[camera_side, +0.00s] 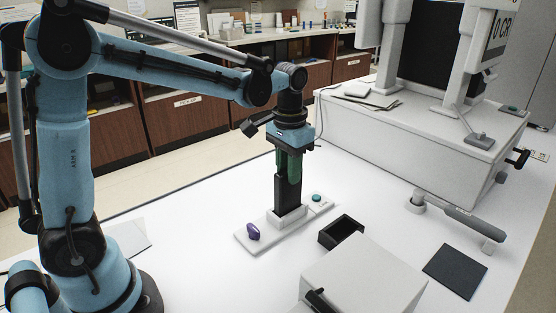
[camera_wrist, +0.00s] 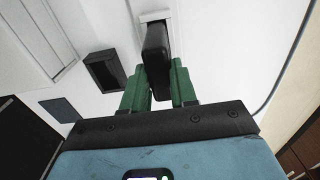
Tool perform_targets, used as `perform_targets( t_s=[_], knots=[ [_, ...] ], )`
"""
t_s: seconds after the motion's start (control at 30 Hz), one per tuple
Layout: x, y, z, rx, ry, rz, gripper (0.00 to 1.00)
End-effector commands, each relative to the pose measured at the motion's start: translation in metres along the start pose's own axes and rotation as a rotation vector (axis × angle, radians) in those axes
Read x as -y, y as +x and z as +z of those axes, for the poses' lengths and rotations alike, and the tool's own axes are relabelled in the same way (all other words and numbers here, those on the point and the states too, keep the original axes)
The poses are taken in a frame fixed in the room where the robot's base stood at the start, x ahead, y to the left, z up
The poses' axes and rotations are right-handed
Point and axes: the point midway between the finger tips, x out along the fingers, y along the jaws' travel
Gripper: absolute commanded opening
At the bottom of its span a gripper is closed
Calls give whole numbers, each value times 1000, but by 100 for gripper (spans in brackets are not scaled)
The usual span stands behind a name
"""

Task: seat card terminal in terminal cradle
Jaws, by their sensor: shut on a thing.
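The card terminal is a dark upright slab (camera_side: 287,187), and it also shows in the wrist view (camera_wrist: 157,50). My gripper (camera_side: 289,163) has green fingers shut on its upper part; in the wrist view the fingers (camera_wrist: 158,84) sit on either side of it. The terminal cradle is a white block (camera_side: 288,217) on a pale base plate; part of it shows in the wrist view (camera_wrist: 155,16). The terminal's lower end meets the cradle's top opening and looks upright. How deep it sits is hidden.
A purple knob-like object (camera_side: 253,232) and a teal button (camera_side: 317,198) are on the base plate. An open black box (camera_side: 341,232) stands right of the cradle. A white box (camera_side: 364,274), a dark pad (camera_side: 455,271) and a grey handle (camera_side: 472,223) lie further right.

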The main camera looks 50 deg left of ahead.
Motion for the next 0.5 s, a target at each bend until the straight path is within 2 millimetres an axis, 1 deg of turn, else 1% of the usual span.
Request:
perform_targets(
  t_s=[0.03,0.07,0.23,0.5],
  knots=[
    [0,0,0,0,0,0,0],
    [0,0,0,0,0,0,30],
    [0,0,0,0,0,0,56],
    [0,0,0,0,0,0,57]
  ],
)
